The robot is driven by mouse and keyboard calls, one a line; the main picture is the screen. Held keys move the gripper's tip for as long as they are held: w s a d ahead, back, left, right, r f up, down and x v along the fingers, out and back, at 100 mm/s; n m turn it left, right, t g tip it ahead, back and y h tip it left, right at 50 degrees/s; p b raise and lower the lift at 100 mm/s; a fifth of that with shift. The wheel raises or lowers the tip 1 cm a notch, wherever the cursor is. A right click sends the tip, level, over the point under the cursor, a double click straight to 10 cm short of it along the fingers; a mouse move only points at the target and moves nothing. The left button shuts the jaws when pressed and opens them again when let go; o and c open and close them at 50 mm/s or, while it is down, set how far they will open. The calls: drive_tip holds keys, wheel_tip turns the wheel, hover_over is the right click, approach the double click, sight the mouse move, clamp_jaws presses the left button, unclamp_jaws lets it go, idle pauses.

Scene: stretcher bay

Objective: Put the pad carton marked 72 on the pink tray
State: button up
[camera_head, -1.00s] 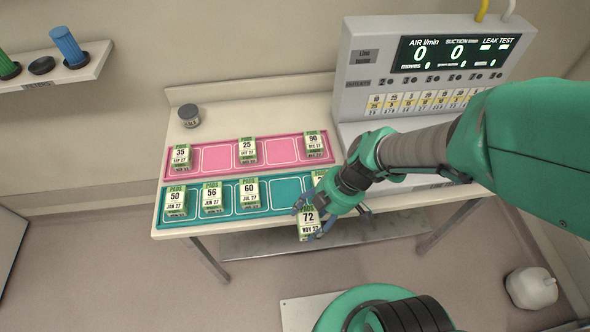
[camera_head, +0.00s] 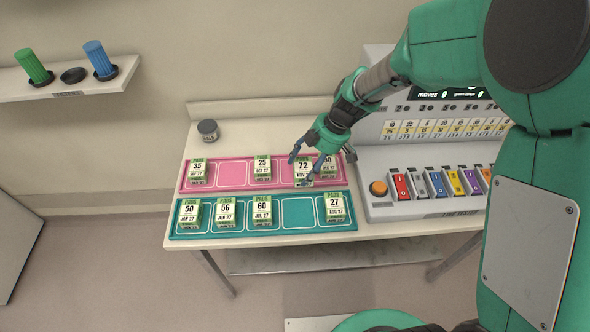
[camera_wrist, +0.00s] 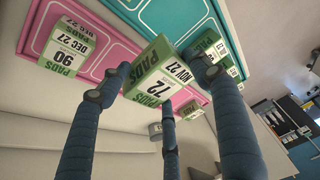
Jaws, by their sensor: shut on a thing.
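The pad carton marked 72 (camera_head: 303,175) is green and white. My gripper (camera_head: 301,168) is shut on it over the fourth slot of the pink tray (camera_head: 233,174), between the cartons marked 25 (camera_head: 263,169) and 90 (camera_head: 328,166). In the wrist view the 72 carton (camera_wrist: 158,85) sits between my blue fingers, with the 90 carton (camera_wrist: 62,50) beside it, apart. I cannot tell whether the 72 carton's base touches the tray. My fingers partly cover the 90 carton in the head view.
The carton marked 35 (camera_head: 197,173) stands at the pink tray's left end. A jar (camera_head: 208,130) stands behind. A switch panel (camera_head: 428,209) borders the right.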

drive_tip(key=w+a, duration=0.2)
drive_tip(key=w, duration=0.8)
drive_tip(key=shift+r+p, duration=0.2)
drive_tip(key=shift+p, duration=0.2)
drive_tip(key=shift+d, duration=0.1)
drive_tip(key=shift+f+b, duration=0.35)
drive_tip(key=shift+f, duration=2.8)
drive_tip(key=shift+f, duration=0.1)
drive_tip(key=shift+f, duration=1.75)
drive_tip(key=shift+f+b, duration=0.15)
drive_tip(key=shift+b, duration=0.25)
drive_tip(key=o, duration=1.3)
drive_tip(key=shift+o, duration=0.2)
